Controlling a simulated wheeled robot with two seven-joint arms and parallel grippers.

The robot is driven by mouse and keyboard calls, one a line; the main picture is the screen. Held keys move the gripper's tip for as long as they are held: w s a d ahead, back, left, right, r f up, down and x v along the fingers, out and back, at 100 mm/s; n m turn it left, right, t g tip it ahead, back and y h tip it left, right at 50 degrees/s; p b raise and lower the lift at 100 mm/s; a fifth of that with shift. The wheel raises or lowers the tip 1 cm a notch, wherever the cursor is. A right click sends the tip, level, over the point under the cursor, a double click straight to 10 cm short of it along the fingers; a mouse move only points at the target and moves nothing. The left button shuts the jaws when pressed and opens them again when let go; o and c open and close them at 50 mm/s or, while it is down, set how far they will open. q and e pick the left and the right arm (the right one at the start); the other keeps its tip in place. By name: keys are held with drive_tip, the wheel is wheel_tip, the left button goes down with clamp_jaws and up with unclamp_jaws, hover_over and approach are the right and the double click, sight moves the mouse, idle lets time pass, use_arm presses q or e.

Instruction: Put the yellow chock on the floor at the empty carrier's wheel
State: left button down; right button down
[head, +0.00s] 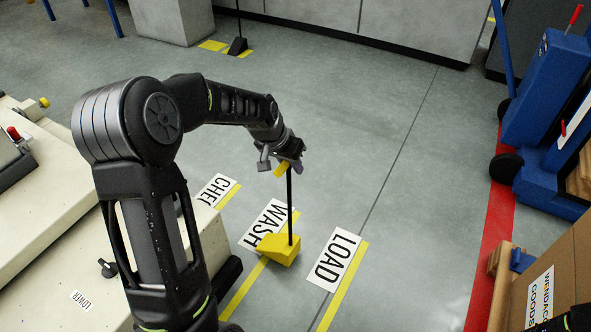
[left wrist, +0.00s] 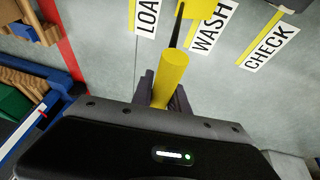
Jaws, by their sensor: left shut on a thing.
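The yellow chock (head: 278,250) is a wedge block with a thin black upright rod and a yellow grip on top. My left gripper (head: 289,166) is shut on that grip, which also shows in the left wrist view (left wrist: 171,78). The block appears at the WASH floor label; I cannot tell whether it touches the floor. A low cream body (head: 50,245), perhaps a carrier, stands at the left with a mostly bare top. A dark part (head: 228,272) at its right edge may be a wheel, partly behind my arm. My right gripper is not in view.
Floor labels CHECK (head: 215,188), WASH (head: 266,222) and LOAD (head: 336,260) lie beside yellow strips. A black chock-like wedge (head: 237,46) stands at the back. Blue wheeled equipment (head: 545,90) and a cardboard box (head: 560,270) stand past the red line (head: 492,250). The middle floor is clear.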

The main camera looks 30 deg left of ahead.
use_arm(q)
drive_tip(key=shift+w+r, duration=0.15)
drive_tip(key=shift+r, duration=0.2)
drive_tip(key=shift+a+f, duration=0.1)
drive_tip(key=s+a+f+b, duration=0.1)
drive_tip(key=s+a+b, duration=0.2)
drive_tip(key=s, duration=0.7)
drive_tip(key=shift+a+f, duration=0.25)
drive_tip(key=shift+a, duration=1.1)
drive_tip(key=shift+s, duration=0.15)
